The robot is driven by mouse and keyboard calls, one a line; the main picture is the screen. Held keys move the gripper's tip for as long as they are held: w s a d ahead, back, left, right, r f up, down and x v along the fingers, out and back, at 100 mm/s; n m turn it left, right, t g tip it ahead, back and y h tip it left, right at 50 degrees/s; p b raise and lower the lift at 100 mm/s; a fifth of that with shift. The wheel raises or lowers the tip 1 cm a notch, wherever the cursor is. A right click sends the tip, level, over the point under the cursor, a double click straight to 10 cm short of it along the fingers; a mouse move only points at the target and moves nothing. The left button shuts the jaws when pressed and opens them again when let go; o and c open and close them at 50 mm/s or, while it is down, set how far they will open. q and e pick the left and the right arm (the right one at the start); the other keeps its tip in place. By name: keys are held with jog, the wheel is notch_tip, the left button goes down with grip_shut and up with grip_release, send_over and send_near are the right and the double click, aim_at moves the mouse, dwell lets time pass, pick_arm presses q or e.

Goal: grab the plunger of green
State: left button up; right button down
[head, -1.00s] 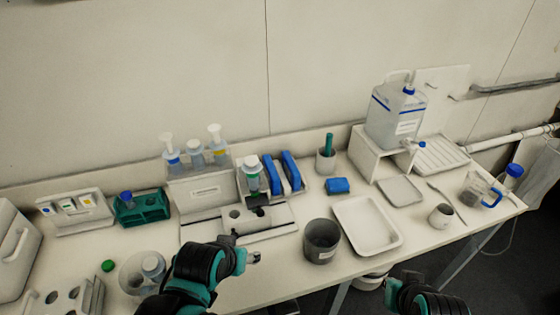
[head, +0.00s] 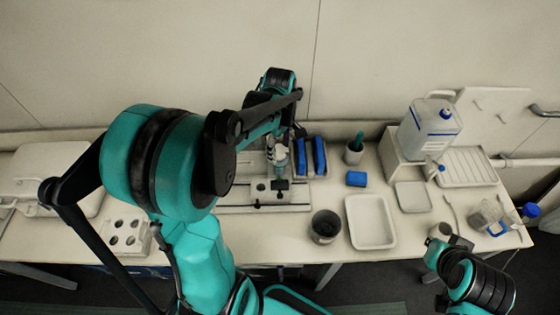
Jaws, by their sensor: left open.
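A piece with a white top and green body (head: 279,160), likely the green plunger, stands upright in the stand (head: 260,200) at the back middle of the bench. My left arm reaches over from the left, and my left gripper (head: 277,146) points down, open, close above and around its white top. The arm and wrist hide part of it, and I cannot tell whether the fingers touch it. My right gripper (head: 436,252) is low at the right, near the bench's front edge, away from the piece; its jaws are unclear.
Blue racks (head: 311,156) stand just right of the stand. A dark cup (head: 325,226) and white tray (head: 371,243) are in front. A blue block (head: 356,179), a holder (head: 353,154) and a carboy (head: 429,128) stand to the right. My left arm covers much of the left bench.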

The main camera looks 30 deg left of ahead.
aim_at(279, 156)
pick_arm(q)
notch_tip(279, 156, down, 7)
jog(key=shift+w+a+f, duration=0.1)
jog(key=shift+w, duration=0.05)
jog(key=c, duration=0.7)
